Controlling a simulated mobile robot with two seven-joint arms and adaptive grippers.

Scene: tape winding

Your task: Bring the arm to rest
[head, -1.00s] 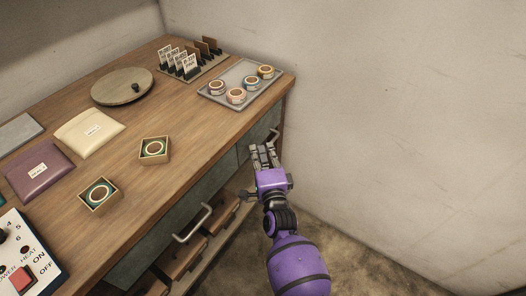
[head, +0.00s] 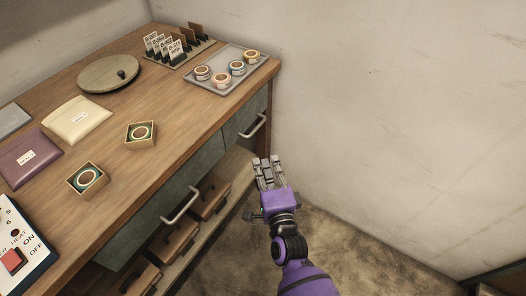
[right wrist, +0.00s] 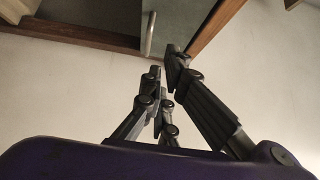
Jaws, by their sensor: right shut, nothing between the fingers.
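My right arm is purple and comes in from the lower right in the head view. Its gripper (head: 268,172) is shut and empty, in the air beside the right end of the wooden workbench (head: 110,170). It is below the bench top and apart from the upper drawer handle (head: 253,126). In the right wrist view the gripper's fingers (right wrist: 165,75) are close together with nothing between them, and a drawer handle (right wrist: 148,35) shows behind. My left gripper is out of view.
On the bench are a tray with several tape rolls (head: 222,84), a card rack (head: 188,50), a round board (head: 108,76), two small boxes (head: 140,142), two pouches (head: 76,125) and a control panel (head: 22,250). Drawer handles (head: 181,208) stick out in front. Floor (head: 350,240) right of the arm is clear.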

